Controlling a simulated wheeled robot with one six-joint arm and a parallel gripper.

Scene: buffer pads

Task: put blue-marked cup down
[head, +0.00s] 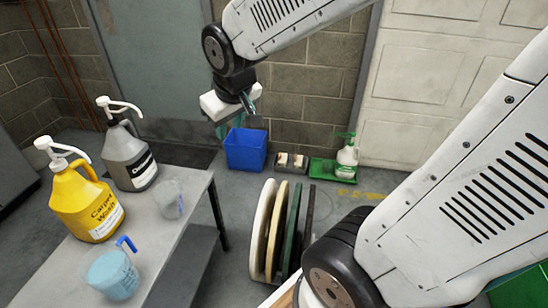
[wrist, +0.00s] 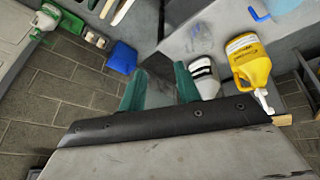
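A clear cup with a blue handle (head: 125,244) and pale blue liquid (head: 112,275) stands upright on the near part of the grey table. In the wrist view its blue handle (wrist: 259,14) shows at the top edge, with the cup cut off. A second clear cup (head: 168,198) stands near the table's right edge; it also shows in the wrist view (wrist: 198,38). My gripper (head: 240,112) is in the air beyond the table, well apart from both cups. Its teal fingers (wrist: 160,88) are spread with nothing visible between them.
A yellow Carpet Wash jug (head: 88,205) and a grey pump jug (head: 130,158) stand on the table (head: 165,240). A blue bin (head: 245,150), a green tray (head: 325,175) with a white bottle (head: 347,160), and a rack of round pads (head: 275,230) are on the floor.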

